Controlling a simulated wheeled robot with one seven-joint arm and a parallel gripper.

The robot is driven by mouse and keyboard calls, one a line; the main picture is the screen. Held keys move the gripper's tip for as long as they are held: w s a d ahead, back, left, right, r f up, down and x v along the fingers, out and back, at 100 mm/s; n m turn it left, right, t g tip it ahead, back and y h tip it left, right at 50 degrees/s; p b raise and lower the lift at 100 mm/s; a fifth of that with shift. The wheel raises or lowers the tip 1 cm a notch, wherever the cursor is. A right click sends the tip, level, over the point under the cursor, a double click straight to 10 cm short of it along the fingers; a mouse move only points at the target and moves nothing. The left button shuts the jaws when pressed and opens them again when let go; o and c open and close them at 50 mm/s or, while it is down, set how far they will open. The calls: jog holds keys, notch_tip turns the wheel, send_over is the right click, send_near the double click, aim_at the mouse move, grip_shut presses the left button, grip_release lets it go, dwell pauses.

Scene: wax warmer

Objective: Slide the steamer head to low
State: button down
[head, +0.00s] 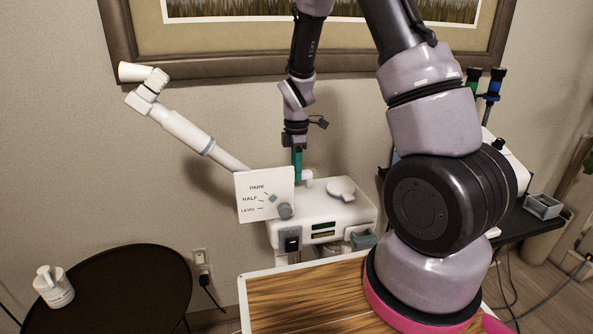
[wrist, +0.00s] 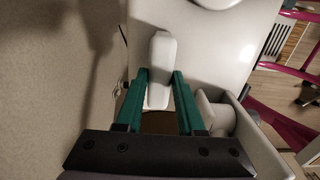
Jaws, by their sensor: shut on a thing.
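The steamer's white jointed arm (head: 183,131) rises to the left from behind the warmer (head: 325,215). A white cone-shaped end, probably the steamer head (head: 134,72), is at its top. My gripper (head: 298,174) reaches down at the back of the warmer. In the wrist view its teal fingers (wrist: 158,84) are shut on a pale upright piece (wrist: 161,62). I cannot tell whether that piece joins the steamer arm.
A wooden tabletop (head: 310,297) is in front of the warmer, partly behind my arm. A round dark table (head: 130,285) with a white jar (head: 54,287) stands at left. A dark side table (head: 520,222) is at right. The wall is close behind my gripper.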

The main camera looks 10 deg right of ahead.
aim_at(296, 188)
notch_tip(296, 188, down, 6)
jog(key=shift+f, duration=0.1)
jog(key=c, duration=0.5)
grip_release()
jog(key=shift+r, duration=0.2)
notch_tip(296, 188, up, 11)
jog(key=shift+f, duration=0.2)
dwell(0.4)
